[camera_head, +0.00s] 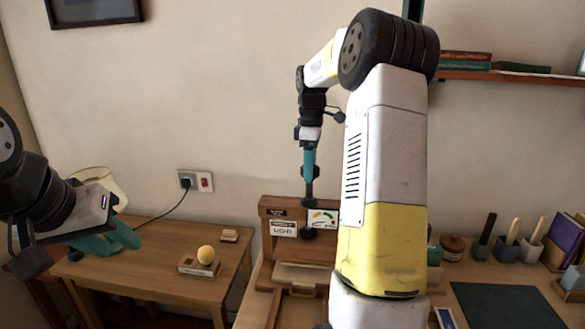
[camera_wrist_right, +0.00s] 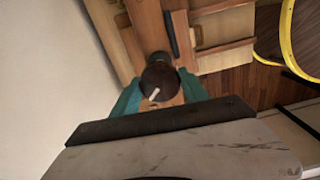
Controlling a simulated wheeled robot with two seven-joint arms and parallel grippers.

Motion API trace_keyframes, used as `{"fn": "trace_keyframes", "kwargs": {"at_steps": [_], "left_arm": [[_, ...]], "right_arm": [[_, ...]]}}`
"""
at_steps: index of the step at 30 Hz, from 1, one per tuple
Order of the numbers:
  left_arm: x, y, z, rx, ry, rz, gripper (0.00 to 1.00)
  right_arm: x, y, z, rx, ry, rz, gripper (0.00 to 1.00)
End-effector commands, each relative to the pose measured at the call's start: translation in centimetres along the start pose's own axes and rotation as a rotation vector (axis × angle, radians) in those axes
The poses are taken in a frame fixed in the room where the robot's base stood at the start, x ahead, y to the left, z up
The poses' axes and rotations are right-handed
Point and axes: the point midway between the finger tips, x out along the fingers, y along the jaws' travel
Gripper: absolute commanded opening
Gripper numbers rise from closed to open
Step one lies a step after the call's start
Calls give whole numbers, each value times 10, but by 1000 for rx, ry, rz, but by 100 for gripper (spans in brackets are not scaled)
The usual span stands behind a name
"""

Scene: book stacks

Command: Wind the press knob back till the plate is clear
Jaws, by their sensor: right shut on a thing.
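The wooden press (camera_head: 268,212) stands on the desk, with a sign reading LIGHT and a coloured dial card on its front. My right gripper (camera_head: 309,180) points straight down above it, shut on the dark press knob (camera_wrist_right: 160,78). In the right wrist view the knob is round and black with a white mark, between the two teal fingers. A pale plate or board (camera_head: 300,273) lies low in the press; my right arm hides its right side, and the gap above it is unclear. My left gripper (camera_head: 108,240) hangs over the small table at the left, its finger gap unclear.
The small table (camera_head: 165,262) holds a yellow ball (camera_head: 206,254) on a wooden block and a cream bin stands behind my left gripper. To the right are a dark mat (camera_head: 500,305), several pen cups and books. A wall shelf (camera_head: 510,77) is at upper right.

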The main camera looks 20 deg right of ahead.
Motion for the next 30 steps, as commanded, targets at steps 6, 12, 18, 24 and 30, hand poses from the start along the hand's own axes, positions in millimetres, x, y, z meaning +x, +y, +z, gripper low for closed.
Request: {"fn": "trace_keyframes", "kwargs": {"at_steps": [6, 12, 18, 24, 30], "left_arm": [[0, 0, 0, 0, 0, 0, 36], [0, 0, 0, 0, 0, 0, 36], [0, 0, 0, 0, 0, 0, 36], [0, 0, 0, 0, 0, 0, 36], [0, 0, 0, 0, 0, 0, 36]], "right_arm": [[5, -2, 0, -55, -2, -14, 12], [5, -2, 0, -69, -2, -14, 11], [5, -2, 0, -68, -3, -14, 11], [4, -2, 0, -67, -2, -12, 73], [2, -1, 0, -66, -1, -6, 74]]}}
